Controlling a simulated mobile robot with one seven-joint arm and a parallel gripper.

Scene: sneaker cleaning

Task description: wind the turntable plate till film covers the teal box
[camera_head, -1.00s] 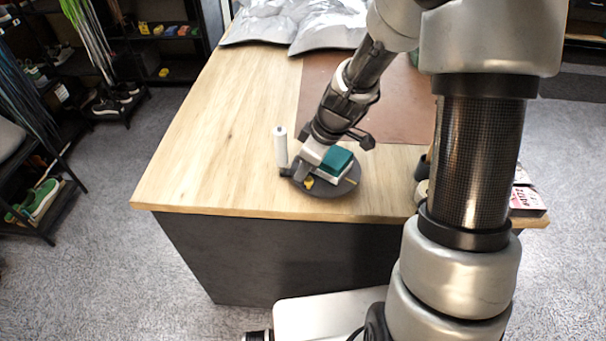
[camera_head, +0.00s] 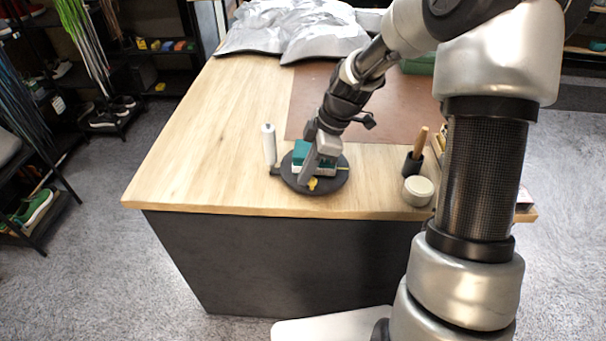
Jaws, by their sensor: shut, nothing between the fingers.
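The round dark turntable plate (camera_head: 337,183) lies near the front edge of the wooden table. A yellow peg (camera_head: 313,184) is at the plate's front. The white film roll (camera_head: 269,146) stands upright on a dark holder just left of the plate. No film can be made out on the box. My gripper (camera_head: 304,180) is shut and empty, pointing down at the plate's front beside the yellow peg. It partly hides the box; whether it touches the peg is unclear.
A round pale tin (camera_head: 418,190) and a dark cup with a wooden handle (camera_head: 414,160) stand right of the plate. A brown mat (camera_head: 320,95) lies behind, with grey crumpled covers (camera_head: 290,30) at the back. The table's left side (camera_head: 190,150) is clear.

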